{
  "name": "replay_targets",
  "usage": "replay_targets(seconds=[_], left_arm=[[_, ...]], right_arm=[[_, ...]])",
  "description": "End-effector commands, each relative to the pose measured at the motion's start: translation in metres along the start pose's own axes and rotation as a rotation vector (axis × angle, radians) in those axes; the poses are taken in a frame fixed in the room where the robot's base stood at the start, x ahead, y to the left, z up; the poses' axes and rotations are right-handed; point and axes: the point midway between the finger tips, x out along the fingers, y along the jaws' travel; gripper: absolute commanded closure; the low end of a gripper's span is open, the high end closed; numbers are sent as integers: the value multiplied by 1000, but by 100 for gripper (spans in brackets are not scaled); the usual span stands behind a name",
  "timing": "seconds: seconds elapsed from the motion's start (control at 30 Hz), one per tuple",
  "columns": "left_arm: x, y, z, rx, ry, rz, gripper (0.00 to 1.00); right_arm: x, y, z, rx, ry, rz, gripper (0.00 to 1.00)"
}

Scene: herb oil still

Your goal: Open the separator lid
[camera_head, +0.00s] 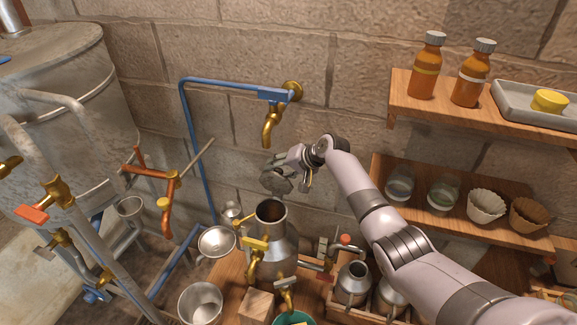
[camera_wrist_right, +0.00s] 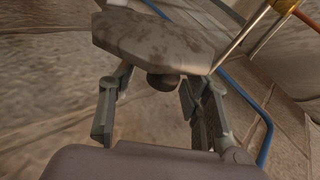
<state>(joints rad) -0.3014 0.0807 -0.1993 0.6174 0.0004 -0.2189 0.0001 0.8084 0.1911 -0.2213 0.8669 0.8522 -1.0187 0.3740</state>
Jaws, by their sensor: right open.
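The separator (camera_head: 274,252) is a grey metal can with brass taps on its front, low in the middle of the head view. Its round mouth is uncovered and dark inside. The separator lid (camera_head: 276,184) is a mottled grey plate raised above and behind the mouth. It also shows in the right wrist view (camera_wrist_right: 152,42), with a dark knob (camera_wrist_right: 163,82) on its face. My right gripper (camera_head: 293,170) is at the lid, its fingers apart on either side of the knob, without visible grip. Any lid hinge is hard to make out. My left gripper is not in view.
A brass spout (camera_head: 272,125) on a blue pipe hangs from the wall above the separator. A large metal still (camera_head: 70,85) stands at left. Metal cups (camera_head: 201,303) stand around the separator. Wooden shelves (camera_head: 450,220) with bottles and jars are at right.

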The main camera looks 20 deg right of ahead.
Motion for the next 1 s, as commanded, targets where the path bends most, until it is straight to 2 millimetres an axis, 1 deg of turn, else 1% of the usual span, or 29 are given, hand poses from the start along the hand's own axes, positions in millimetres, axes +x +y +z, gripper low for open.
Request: replay_targets(seconds=[0.17,0.5,0.6,0.7,0.8,1.0], left_arm=[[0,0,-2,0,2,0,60],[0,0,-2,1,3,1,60],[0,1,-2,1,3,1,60],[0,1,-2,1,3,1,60],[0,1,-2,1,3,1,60],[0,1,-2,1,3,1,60]], right_arm=[[-20,1,0,-2,3,1,56],[-87,1,-1,-3,5,1,56],[-102,0,-1,-3,4,1,56],[-112,0,0,-2,3,1,56],[-116,0,0,-1,3,1,56],[-118,0,0,-1,3,1,56]])
